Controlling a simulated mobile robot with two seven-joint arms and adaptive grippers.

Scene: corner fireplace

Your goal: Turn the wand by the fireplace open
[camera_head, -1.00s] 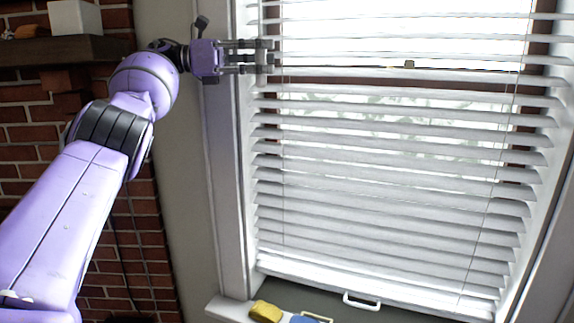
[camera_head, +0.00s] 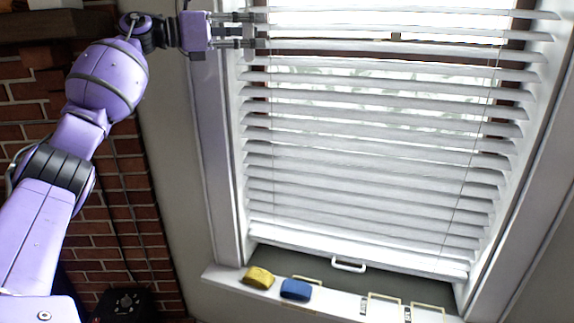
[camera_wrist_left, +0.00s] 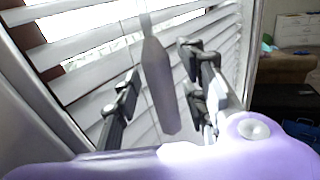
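The wand (camera_wrist_left: 158,80) is a grey, tapered handle on a thin stem, hanging in front of the white blind (camera_head: 370,150). In the left wrist view it is between the two fingers of my left gripper (camera_wrist_left: 162,95), with a visible gap on each side. My left gripper (camera_head: 255,30) is open at the upper left edge of the blind in the head view, its fingers pointing right. I cannot make out the wand in the head view. My right gripper is not in view.
A white sill (camera_head: 225,276) below the blind holds a yellow block (camera_head: 258,277), a blue block (camera_head: 296,289) and some framed items. A white handle (camera_head: 349,265) is at the blind's bottom. A brick wall (camera_head: 125,225) stands left.

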